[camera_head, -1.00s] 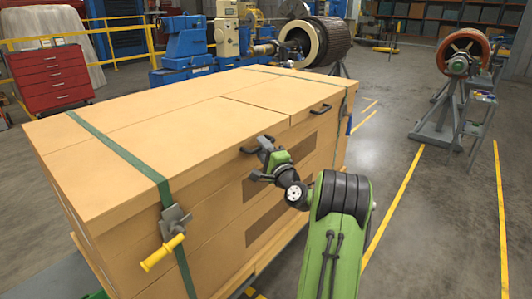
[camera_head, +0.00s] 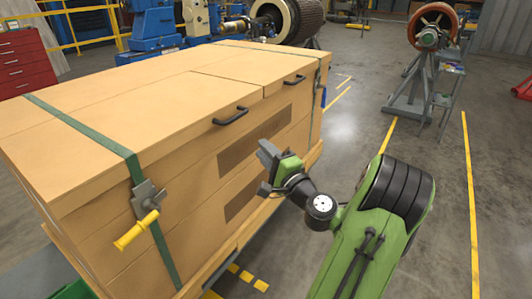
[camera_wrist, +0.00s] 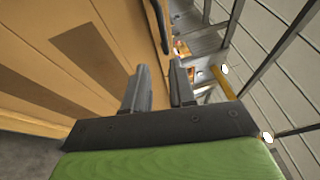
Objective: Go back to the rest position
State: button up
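My gripper (camera_head: 268,160) is in front of the long side of a large wooden crate (camera_head: 95,110), to the right of and below a black handle (camera_head: 231,115) on its lid. In the head view it looks clear of the handle. In the wrist view my gripper (camera_wrist: 160,85) shows two grey fingers with a gap between them and nothing held. The crate's lid is down. A dark handle (camera_wrist: 160,30) also shows beyond the fingers in the wrist view.
A green strap (camera_head: 85,130) with a yellow-handled buckle (camera_head: 140,228) crosses the crate's left part. A second strap is at its far end. A rotor on a stand (camera_head: 425,60) is at the back right. Grey floor (camera_head: 440,230) right of the crate is open, with yellow lines.

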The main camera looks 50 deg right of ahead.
dwell(0.4)
jog(key=w+a+f+n+g+y, duration=0.1)
jog(key=w+a+n+g+y, duration=0.1)
jog(key=a+n, duration=0.3)
jog(key=w+a+f+n+g+y, duration=0.2)
jog(key=a+n+y, duration=0.3)
jog(key=a, duration=0.7)
jog(key=w+a+f+n+g+y, duration=0.2)
jog(key=a+n, duration=0.3)
jog(key=a, duration=0.3)
jog(key=shift+w+a+f+g+y, duration=0.1)
jog(key=shift+w+a+g+y, duration=0.25)
jog(key=shift+w+g+y, duration=0.25)
jog(key=s+a+f+n+g+h, duration=0.1)
jog(key=s+a+n+g+h, duration=0.1)
jog(key=s+a+n+g, duration=0.55)
jog(key=s+r+t+h, duration=0.2)
jog(key=s, duration=1.2)
notch_tip(320, 180, up, 17)
jog(key=p, duration=1.7)
jog(key=shift+w+a+g, duration=0.15)
jog(key=shift+a+g, duration=0.1)
jog(key=shift+g, duration=0.1)
